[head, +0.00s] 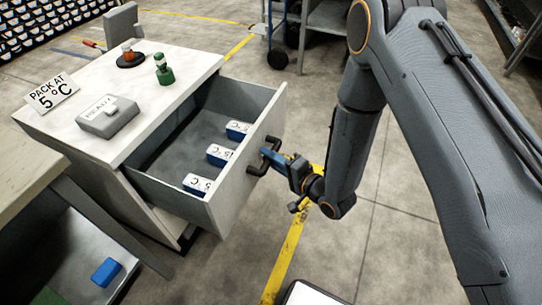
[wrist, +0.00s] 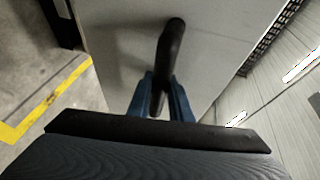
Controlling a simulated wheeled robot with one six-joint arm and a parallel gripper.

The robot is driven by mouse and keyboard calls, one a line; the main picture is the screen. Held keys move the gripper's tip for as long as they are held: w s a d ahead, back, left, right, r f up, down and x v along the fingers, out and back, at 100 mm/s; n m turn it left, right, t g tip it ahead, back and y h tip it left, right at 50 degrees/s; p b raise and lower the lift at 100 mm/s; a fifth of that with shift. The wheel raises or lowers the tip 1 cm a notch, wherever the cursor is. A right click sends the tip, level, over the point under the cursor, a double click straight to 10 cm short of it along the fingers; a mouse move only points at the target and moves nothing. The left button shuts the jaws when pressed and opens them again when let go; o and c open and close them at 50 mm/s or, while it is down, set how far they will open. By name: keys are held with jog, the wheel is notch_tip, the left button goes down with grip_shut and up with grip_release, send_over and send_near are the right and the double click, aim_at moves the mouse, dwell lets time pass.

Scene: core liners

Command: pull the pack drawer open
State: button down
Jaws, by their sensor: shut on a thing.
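The pack drawer (head: 237,185) is pulled well out of the white-topped cabinet (head: 95,135) in the head view. Several white-and-blue packs lie inside it, one of them the pack (head: 220,155) in the middle. Its dark bar handle (head: 257,165) is on the front panel. My gripper (head: 275,160) is at the handle, shut on it. In the wrist view, my blue fingers (wrist: 160,100) sit on either side of the dark handle (wrist: 171,48), against the grey drawer front (wrist: 215,50). The fingers' exact contact is partly hidden.
On the cabinet top are a "PACK AT 5 °C" sign (head: 52,92), a grey "READY" box (head: 108,116), a green item (head: 163,70) and a small orange-capped item (head: 130,54). A bench (head: 35,170) stands at left. Floor right of the drawer is open.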

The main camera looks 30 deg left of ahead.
jog(key=c, duration=1.6)
grip_release()
jog(key=v, duration=0.8)
jog(key=shift+w, duration=0.1)
